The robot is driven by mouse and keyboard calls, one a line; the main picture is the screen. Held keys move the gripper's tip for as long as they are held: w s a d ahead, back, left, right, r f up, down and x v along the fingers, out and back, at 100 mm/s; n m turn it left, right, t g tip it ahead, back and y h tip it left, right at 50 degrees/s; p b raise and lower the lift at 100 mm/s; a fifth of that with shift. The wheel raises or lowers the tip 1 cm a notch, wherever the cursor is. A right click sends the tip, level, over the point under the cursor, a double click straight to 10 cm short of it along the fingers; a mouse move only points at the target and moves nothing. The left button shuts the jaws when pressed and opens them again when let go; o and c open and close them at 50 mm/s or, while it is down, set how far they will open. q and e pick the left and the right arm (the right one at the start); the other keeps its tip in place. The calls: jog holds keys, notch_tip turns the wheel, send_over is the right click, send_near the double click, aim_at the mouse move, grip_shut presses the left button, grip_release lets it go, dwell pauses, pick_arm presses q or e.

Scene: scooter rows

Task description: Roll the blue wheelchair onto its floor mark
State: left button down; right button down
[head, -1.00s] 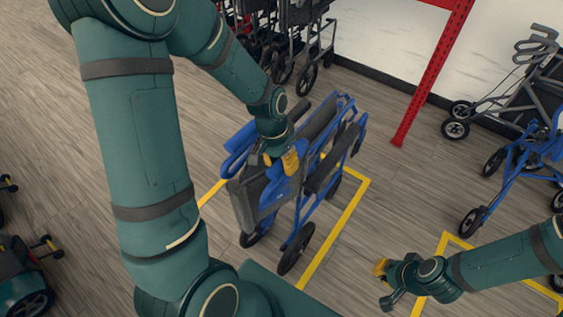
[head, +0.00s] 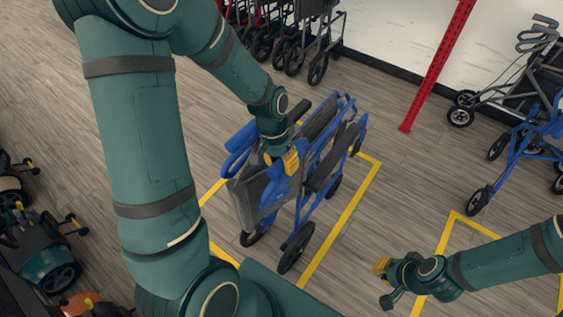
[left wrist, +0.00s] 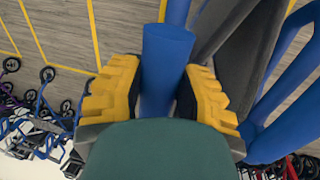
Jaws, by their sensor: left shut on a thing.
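The folded blue wheelchair (head: 318,182) stands upright in the middle of the head view, with blue frame tubes and dark grey seat panels. My left gripper (head: 284,160) is shut on an upper blue tube of it; in the left wrist view its yellow fingers (left wrist: 165,95) press both sides of the blue tube (left wrist: 165,60). The yellow floor mark (head: 337,235) outlines the floor around the wheelchair. A near wheel is inside its right line; a far wheel is close to the far line. My arm hides part of the mark. My right gripper (head: 383,284) is open and empty.
A second yellow outline (head: 447,232) lies at the right, with a blue rollator (head: 520,150) beyond it. Dark wheelchairs (head: 290,35) stand at the back, left of a red post (head: 435,70). Scooters (head: 45,250) stand at the left edge.

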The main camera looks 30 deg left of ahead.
pick_arm(q)
jog(key=shift+s, duration=0.3)
jog(key=c, duration=0.6)
grip_release()
notch_tip(320, 180, up, 12)
jog(key=a, duration=0.2)
jog(key=shift+w+a+f, duration=0.15)
